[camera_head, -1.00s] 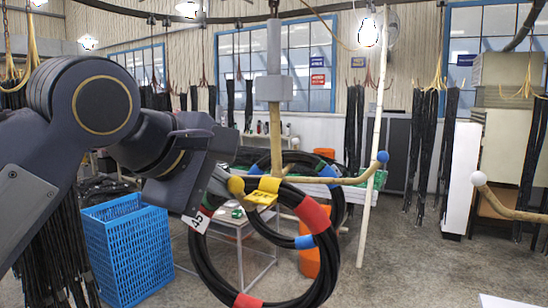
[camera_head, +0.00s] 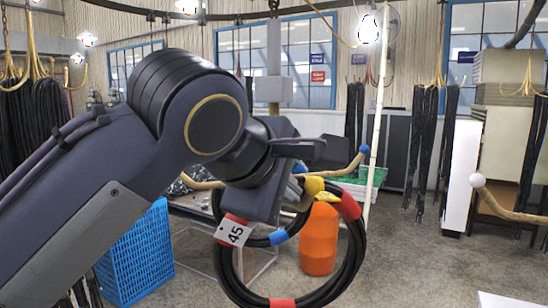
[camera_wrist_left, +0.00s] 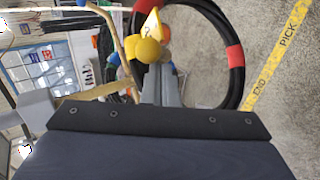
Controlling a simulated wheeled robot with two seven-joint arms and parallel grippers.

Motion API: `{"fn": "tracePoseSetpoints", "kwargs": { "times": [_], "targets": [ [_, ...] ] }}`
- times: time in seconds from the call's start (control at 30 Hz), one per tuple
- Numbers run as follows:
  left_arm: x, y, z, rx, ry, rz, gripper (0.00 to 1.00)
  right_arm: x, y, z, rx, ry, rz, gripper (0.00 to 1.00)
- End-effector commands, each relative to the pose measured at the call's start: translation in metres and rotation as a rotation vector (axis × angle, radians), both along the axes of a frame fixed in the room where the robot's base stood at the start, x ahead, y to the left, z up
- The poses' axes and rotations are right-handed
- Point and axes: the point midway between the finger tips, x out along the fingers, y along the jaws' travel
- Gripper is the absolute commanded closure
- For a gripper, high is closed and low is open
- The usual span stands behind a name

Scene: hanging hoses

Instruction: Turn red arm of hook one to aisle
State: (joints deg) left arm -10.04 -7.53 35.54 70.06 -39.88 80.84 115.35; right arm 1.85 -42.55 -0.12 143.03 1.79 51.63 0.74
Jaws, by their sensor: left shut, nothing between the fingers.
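The hook hangs on a grey column (camera_head: 273,55). One wooden arm ends in a blue ball (camera_head: 364,150), another in a yellow ball (camera_head: 314,186); the yellow ball also shows in the left wrist view (camera_wrist_left: 148,49). Another wooden arm (camera_head: 198,181) reaches left behind my arm. I cannot make out a red-tipped arm. A black hose coil (camera_head: 357,245) with red and blue bands and a tag "45" hangs from the hook. My left gripper (camera_head: 302,190) is shut and empty, its tips close beside the yellow ball; contact cannot be told. My right gripper is out of view.
A blue crate (camera_head: 135,250) stands at the left. An orange container (camera_head: 319,240) is behind the hose coil. A wooden arm with a white ball (camera_head: 478,180) juts in from the right. A white pole (camera_head: 377,130) stands behind. Open floor lies at the right.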

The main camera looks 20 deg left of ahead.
Motion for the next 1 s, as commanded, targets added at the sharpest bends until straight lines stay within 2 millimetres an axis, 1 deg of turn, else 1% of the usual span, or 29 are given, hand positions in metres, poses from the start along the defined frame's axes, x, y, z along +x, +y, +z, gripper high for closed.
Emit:
{"fn": "tracePoseSetpoints", "kwargs": {
  "times": [0.03, 0.33, 0.8, 1.0],
  "targets": [
    [0.003, -0.005, -0.001, 0.0, 0.002, -0.004, 1.0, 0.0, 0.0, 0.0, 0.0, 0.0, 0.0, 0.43],
    [0.017, -0.028, -0.001, -0.001, 0.002, -0.005, 1.0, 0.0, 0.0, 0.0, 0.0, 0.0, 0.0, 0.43],
    [0.048, -0.058, 0.0, -0.001, 0.002, -0.004, 1.0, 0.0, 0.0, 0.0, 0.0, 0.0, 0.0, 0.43],
    [0.062, -0.068, 0.0, -0.001, 0.001, -0.004, 1.0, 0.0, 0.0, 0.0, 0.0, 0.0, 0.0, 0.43]
  ]
}}
